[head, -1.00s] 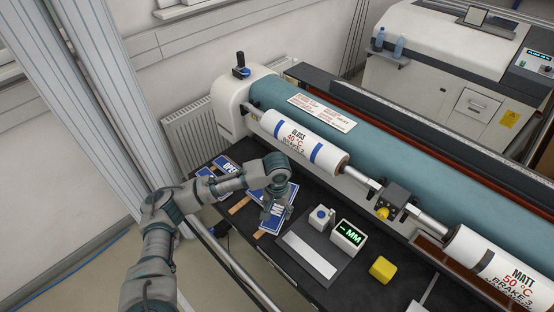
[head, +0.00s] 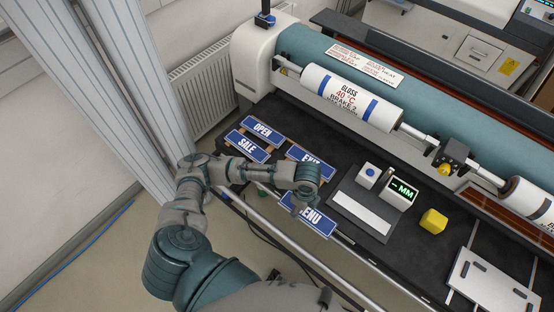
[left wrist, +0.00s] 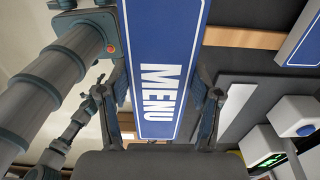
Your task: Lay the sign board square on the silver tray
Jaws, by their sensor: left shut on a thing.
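The blue MENU sign board (head: 316,223) is held in my left gripper (head: 300,207), near the front edge of the black table. In the left wrist view the board (left wrist: 162,45) runs lengthwise between the two fingers (left wrist: 160,112), which are shut on its sides. Part of it is hidden under the gripper in the head view. A silver tray (head: 488,292) with small slots lies at the lower right, flat and empty, well to the right of the board.
OPEN (head: 263,128), SALE (head: 247,146) and EXIT (head: 305,157) signs lie left and behind on wooden strips. A gauge with an MM display (head: 402,190) and a yellow block (head: 433,221) stand between board and tray. A rail (head: 290,252) runs along the front.

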